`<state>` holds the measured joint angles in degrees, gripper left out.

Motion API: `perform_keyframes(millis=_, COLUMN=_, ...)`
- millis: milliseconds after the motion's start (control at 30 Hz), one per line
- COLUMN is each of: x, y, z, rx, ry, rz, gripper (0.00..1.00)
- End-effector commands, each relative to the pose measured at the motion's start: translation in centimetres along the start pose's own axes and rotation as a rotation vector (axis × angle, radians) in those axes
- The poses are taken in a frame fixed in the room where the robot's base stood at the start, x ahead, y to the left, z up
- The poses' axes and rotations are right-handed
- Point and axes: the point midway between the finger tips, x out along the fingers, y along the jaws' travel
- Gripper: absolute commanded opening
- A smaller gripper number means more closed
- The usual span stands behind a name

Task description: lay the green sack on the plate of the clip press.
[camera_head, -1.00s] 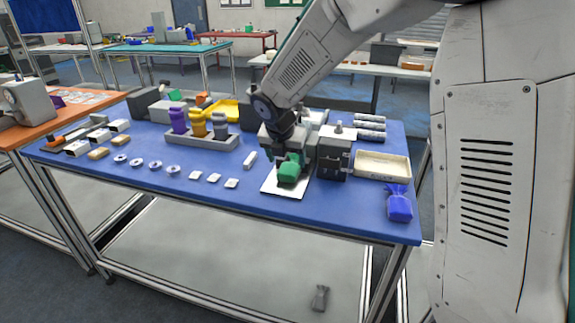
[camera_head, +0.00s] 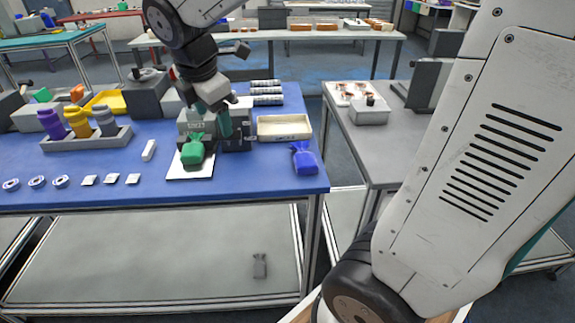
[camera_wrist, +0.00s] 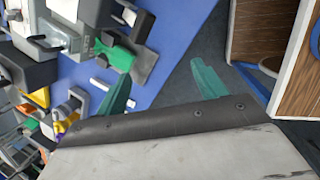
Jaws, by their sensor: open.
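The green sack (camera_head: 193,152) lies on the white plate (camera_head: 190,174) in front of the grey clip press (camera_head: 192,124). The sack also shows in the wrist view (camera_wrist: 116,56), near the upper left. My gripper (camera_head: 212,116) is above and slightly right of the sack, in front of the press, and apart from the sack. Its teal fingers are spread with nothing between them, as the wrist view (camera_wrist: 160,88) also shows.
A cream tray (camera_head: 284,137) and a blue sack (camera_head: 305,160) are right of the press. A grey sack (camera_head: 260,265) lies on the lower shelf.

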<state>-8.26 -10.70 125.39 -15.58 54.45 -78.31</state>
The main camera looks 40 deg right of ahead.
Motion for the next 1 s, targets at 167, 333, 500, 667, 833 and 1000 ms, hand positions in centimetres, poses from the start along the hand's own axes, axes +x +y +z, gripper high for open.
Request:
perform_keyframes(millis=167, x=-3.0, y=-9.7, z=1.5, rx=0.679, ry=0.048, rz=-0.068, gripper=0.7)
perform_keyframes(millis=333, x=-3.8, y=-17.3, z=1.1, rx=1.236, ry=0.068, rz=-0.155, gripper=0.7)
perform_keyframes(millis=500, x=-3.8, y=-21.5, z=0.3, rx=1.561, ry=0.066, rz=-0.221, gripper=0.7)
perform_keyframes(millis=667, x=-3.7, y=-22.6, z=0.0, rx=1.656, ry=0.062, rz=-0.242, gripper=0.7)
perform_keyframes(millis=833, x=-3.7, y=-22.6, z=0.0, rx=1.657, ry=0.062, rz=-0.243, gripper=0.7)
perform_keyframes(millis=1000, x=-3.7, y=-22.6, z=0.0, rx=1.655, ry=0.062, rz=-0.242, gripper=0.7)
